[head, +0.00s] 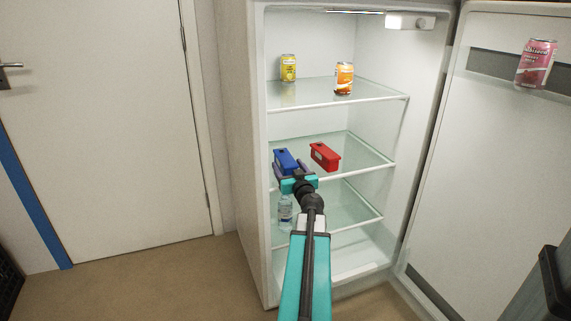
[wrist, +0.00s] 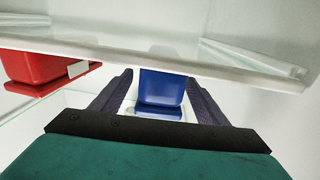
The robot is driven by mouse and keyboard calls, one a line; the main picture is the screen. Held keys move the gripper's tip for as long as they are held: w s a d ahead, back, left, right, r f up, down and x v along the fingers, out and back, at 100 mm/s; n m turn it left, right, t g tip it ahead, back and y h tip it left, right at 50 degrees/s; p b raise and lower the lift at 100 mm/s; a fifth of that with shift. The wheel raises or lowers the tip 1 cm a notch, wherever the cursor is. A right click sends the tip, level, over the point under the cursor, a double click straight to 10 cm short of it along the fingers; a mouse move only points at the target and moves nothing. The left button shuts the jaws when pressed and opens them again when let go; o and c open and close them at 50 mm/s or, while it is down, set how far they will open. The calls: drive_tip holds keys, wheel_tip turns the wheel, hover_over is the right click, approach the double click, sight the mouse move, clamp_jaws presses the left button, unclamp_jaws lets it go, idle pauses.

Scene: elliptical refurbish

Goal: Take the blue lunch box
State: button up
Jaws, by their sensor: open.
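The blue lunch box (head: 286,159) sits on the middle glass shelf of the open fridge, at the left. In the wrist view the blue lunch box (wrist: 161,88) shows between the fingers, toward their tips. My gripper (head: 289,168) is open at the front of the box, with one finger to each side; the fingers also show in the wrist view (wrist: 159,82). I cannot tell whether the fingers touch the box. The lower front of the box is partly hidden by my gripper in the head view.
A red lunch box (head: 325,156) sits on the same shelf (head: 352,150) to the right. A yellow can (head: 288,67) and an orange can (head: 344,78) stand on the shelf above. A bottle (head: 285,212) stands below. The open fridge door (head: 490,160) is at right, holding a pink can (head: 536,64).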

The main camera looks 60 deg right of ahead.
drive_tip(key=c, duration=1.5)
drive_tip(key=shift+r, duration=0.1)
wheel_tip(320, 180, up, 10)
drive_tip(key=p, duration=0.3)
